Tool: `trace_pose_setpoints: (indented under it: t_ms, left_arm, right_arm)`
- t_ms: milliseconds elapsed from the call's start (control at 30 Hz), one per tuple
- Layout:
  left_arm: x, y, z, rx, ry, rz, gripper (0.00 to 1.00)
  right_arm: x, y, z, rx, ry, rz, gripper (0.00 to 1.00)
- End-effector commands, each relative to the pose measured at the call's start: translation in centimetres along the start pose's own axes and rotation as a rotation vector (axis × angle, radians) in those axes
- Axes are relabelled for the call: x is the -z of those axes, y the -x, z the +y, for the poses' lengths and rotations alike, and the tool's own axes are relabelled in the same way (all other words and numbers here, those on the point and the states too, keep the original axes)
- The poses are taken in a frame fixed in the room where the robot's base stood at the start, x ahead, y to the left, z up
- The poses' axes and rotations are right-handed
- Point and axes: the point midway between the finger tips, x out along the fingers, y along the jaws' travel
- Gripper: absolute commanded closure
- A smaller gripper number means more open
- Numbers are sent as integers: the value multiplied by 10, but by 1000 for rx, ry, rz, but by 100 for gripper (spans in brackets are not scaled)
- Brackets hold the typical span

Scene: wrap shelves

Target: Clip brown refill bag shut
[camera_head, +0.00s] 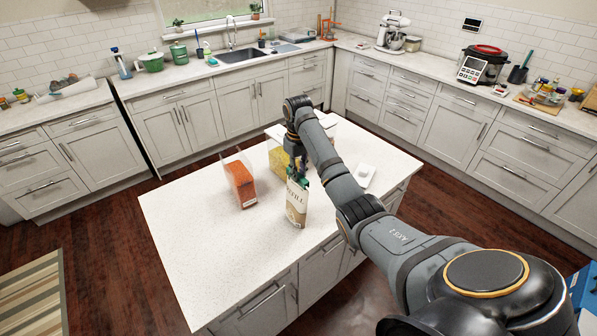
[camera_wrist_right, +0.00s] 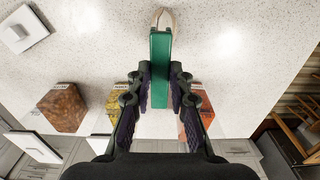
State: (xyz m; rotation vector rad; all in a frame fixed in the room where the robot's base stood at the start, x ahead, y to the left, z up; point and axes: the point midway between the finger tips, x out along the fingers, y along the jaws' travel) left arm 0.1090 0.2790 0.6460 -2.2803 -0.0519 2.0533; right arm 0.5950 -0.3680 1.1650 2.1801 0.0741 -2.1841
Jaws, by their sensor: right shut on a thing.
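The brown refill bag (camera_head: 297,205), pale tan with a printed label, stands upright on the white island. My right gripper (camera_head: 295,168) is above its top, pointing down. In the right wrist view that gripper (camera_wrist_right: 160,92) is shut on a green clip (camera_wrist_right: 160,60), with a finger on each side. The clip (camera_head: 299,178) lies along the bag's top edge; I cannot tell whether it is clamped on it. A pale end of the bag (camera_wrist_right: 163,19) shows beyond the clip in the wrist view. My left gripper is out of view.
A clear container of orange contents (camera_head: 240,182) stands left of the bag. A container of yellow contents (camera_head: 281,160) is behind the gripper, and one of brown contents (camera_wrist_right: 62,107) shows in the wrist view. A white lid (camera_head: 365,175) lies to the right. The island's front left (camera_head: 205,260) is clear.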

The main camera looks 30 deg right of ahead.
Motion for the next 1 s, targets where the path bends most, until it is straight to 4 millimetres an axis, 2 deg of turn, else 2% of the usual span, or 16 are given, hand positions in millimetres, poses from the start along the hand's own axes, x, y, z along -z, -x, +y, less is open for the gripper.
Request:
trace_pose_setpoints:
  t_ms: [600,1000]
  left_arm:
    - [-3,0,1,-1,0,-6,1]
    - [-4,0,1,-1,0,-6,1]
  right_arm:
    - [2,-2,1,0,0,0,96]
    - [1,-13,1,0,1,-1,96]
